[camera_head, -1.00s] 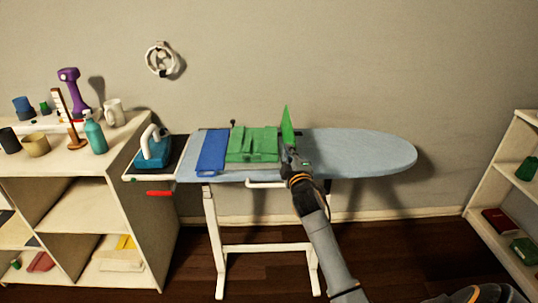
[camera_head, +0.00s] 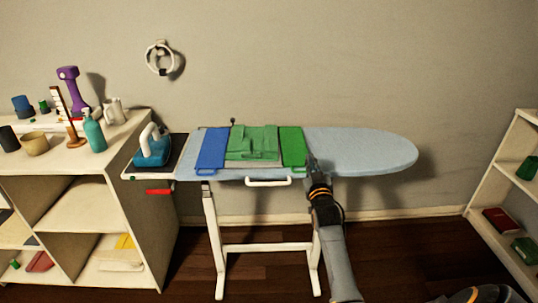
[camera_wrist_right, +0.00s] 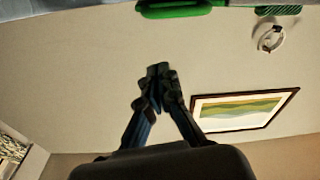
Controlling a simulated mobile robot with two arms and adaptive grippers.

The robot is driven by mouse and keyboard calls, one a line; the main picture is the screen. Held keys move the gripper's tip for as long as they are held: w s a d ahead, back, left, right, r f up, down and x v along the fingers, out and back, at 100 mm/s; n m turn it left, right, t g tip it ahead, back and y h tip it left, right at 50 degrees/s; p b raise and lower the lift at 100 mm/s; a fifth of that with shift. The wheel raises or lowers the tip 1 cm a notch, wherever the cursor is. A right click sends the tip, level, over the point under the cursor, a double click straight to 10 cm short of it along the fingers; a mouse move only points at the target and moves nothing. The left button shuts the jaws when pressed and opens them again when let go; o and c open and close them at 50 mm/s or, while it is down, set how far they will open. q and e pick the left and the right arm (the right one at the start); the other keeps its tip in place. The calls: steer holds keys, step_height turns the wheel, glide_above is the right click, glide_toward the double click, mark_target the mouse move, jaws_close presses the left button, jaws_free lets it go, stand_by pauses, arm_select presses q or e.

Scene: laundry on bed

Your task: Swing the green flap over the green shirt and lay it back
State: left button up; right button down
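The green flap (camera_head: 293,147) lies flat on the ironing board, to the right of the green shirt. Its edge also shows at the top of the right wrist view (camera_wrist_right: 175,9). The green shirt (camera_head: 253,143) lies folded on the middle panel, between the blue flap (camera_head: 212,150) and the green flap. My right gripper (camera_head: 311,160) is just to the right of the green flap, close to its edge. In the right wrist view its fingertips (camera_wrist_right: 158,70) are together with nothing between them. Whether it touches the flap cannot be told. My left gripper is not in view.
The ironing board (camera_head: 365,150) is bare on its right side. A blue iron (camera_head: 153,150) stands at its left end. A cluttered shelf unit (camera_head: 70,155) stands at the left, another shelf (camera_head: 515,180) at the right. A white handle (camera_head: 268,182) sticks out at the board's front edge.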

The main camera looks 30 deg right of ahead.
steer(key=shift+s+d+f+m+h+b, duration=0.1)
steer(key=shift+d+f+m+h+b, duration=0.05)
steer(key=shift+f+m, duration=0.85)
steer(key=shift+s+d+f+m+h+b, duration=0.15)
steer(key=shift+f+m, duration=0.4)
steer(key=shift+m, duration=0.7)
steer(key=shift+d+f+m+h+b, duration=0.1)
steer(key=shift+f+m+b, duration=0.1)
steer(key=shift+f+m, duration=0.8)
steer(key=shift+r+m, duration=0.2)
steer(key=shift+m, duration=0.05)
